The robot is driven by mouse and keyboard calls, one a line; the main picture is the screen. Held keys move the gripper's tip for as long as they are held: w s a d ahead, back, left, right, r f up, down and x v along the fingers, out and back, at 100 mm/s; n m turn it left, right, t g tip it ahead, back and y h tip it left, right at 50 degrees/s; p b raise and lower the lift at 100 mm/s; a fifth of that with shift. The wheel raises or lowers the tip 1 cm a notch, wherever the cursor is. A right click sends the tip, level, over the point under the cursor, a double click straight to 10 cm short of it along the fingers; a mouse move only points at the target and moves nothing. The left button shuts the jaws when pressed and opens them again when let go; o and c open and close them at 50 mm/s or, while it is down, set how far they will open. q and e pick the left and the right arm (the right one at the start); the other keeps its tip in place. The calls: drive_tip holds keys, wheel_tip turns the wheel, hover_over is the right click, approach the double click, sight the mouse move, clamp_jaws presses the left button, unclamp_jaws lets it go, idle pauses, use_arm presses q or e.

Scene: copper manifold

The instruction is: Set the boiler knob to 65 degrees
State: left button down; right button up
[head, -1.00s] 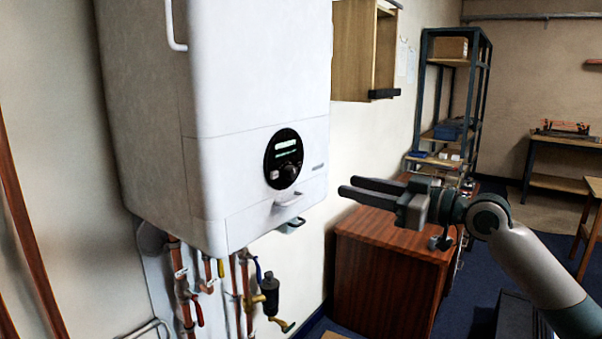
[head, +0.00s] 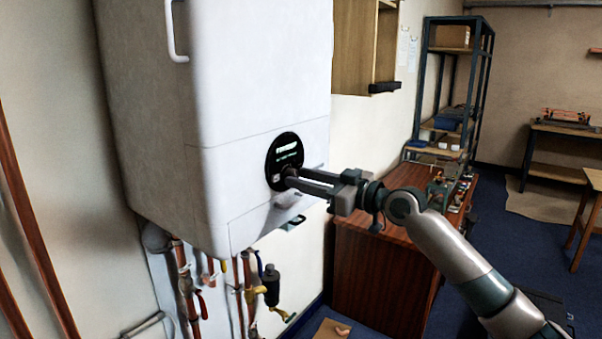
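The white boiler (head: 262,80) hangs on the wall at the left. Its round black control panel (head: 285,150) has a small lit display (head: 287,153), too small to read. The boiler knob (head: 289,172), low on the panel, is mostly hidden by my fingertips. My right gripper (head: 292,178) reaches in from the right with its fingertips at the knob. A narrow gap shows between the fingers; I cannot tell whether they press on the knob. The knob's setting is not legible. My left gripper is not in view.
A handle (head: 288,200) sticks out just below the panel, under my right fingers. Copper pipes and valves (head: 248,290) hang below the boiler. A brown cabinet (head: 375,275) stands at the right beneath my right arm. A shelf rack (head: 455,100) stands behind.

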drive_tip(key=shift+w+a, duration=0.3)
drive_tip(key=shift+a, duration=0.1)
drive_tip(key=c, duration=0.8)
drive_tip(key=shift+o, duration=0.2)
drive_tip(key=shift+m, duration=0.4)
drive_tip(key=m+p, duration=0.2)
drive_tip(key=m, duration=0.3)
drive_tip(key=shift+r, duration=0.15)
drive_tip(key=m+p, duration=0.3)
drive_tip(key=m, duration=0.1)
drive_tip(key=shift+m, duration=0.4)
